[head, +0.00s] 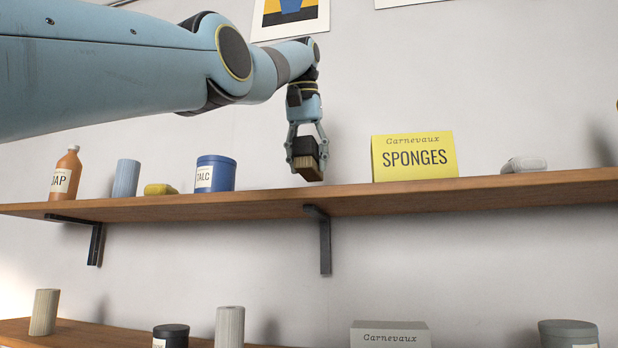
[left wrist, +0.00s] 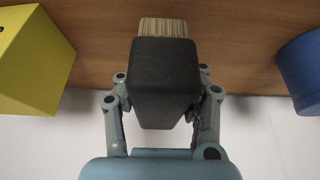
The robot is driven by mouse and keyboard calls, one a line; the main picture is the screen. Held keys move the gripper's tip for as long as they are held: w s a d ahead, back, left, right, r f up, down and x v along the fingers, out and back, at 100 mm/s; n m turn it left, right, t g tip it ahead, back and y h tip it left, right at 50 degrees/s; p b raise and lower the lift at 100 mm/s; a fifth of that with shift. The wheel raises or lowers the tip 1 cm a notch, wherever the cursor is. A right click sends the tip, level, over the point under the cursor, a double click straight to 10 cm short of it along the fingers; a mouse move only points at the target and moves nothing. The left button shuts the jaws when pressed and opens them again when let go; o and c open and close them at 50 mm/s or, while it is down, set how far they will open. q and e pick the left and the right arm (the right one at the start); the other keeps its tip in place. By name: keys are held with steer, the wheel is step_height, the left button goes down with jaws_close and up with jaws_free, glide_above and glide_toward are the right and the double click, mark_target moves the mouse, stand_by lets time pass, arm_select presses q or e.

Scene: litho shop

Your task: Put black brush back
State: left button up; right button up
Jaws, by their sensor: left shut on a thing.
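The black brush (head: 306,146) has a dark block body and a tan bristle end (head: 307,162) that points down. My left gripper (head: 306,160) is shut on it, just above the front of the upper wooden shelf (head: 270,203). In the left wrist view the brush's black body (left wrist: 165,75) sits between the fingers, with its tan end (left wrist: 164,27) toward the shelf board (left wrist: 105,30). I cannot tell whether the brush touches the shelf. My right gripper is not in view.
On the upper shelf, a blue talc tub (head: 222,174), yellow object (head: 160,189), pale blue cylinder (head: 126,178) and orange soap bottle (head: 67,172) stand left of the brush. A yellow sponges box (head: 414,157) and whitish object (head: 524,164) are right. Shelf between tub and box is otherwise clear.

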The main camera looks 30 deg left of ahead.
mark_target(308, 174)
arm_select(q)
step_height(308, 174, down, 3)
steer(key=shift+s+f+b, duration=0.1)
steer(key=shift+f+b, duration=0.1)
steer(key=shift+b, duration=0.95)
steer(key=shift+f, duration=0.3)
steer(key=shift+w, duration=0.2)
steer(key=shift+s+r, duration=0.1)
steer(key=shift+s, duration=0.05)
steer(key=shift+f+b, duration=0.25)
steer(key=shift+b, duration=0.1)
steer(key=o, duration=1.1)
